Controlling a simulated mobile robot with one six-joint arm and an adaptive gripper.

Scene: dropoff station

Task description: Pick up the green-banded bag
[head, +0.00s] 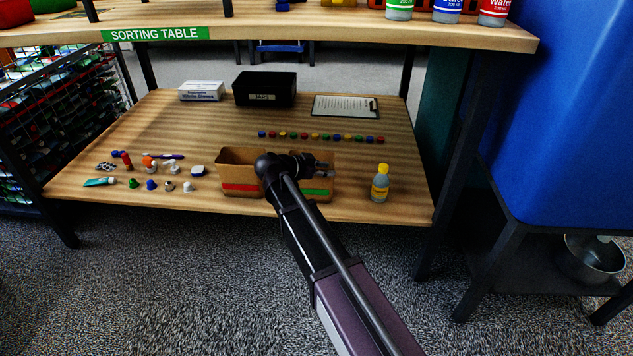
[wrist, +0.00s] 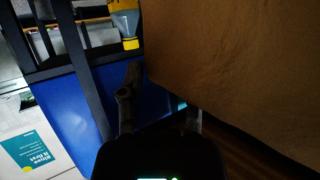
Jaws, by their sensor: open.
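The green-banded bag (head: 317,193) is a brown paper bag standing near the front edge of the lower table, partly hidden behind my arm. My gripper (head: 325,169) is at the bag's upper part in the head view. In the wrist view, my gripper (wrist: 163,92) is open. A large brown paper surface (wrist: 240,65), likely this bag, fills the right side. One finger stands clear left of the paper; the other's tip is hidden by it. I cannot tell whether either finger touches the paper. The green band does not show in the wrist view.
A red-banded bag (head: 240,188) stands just left. A yellow-capped bottle (head: 380,184) stands to the right. Small items lie at the left, and a row of coloured caps (head: 315,136) lies behind. The upper sorting table (head: 300,32) overhangs the back.

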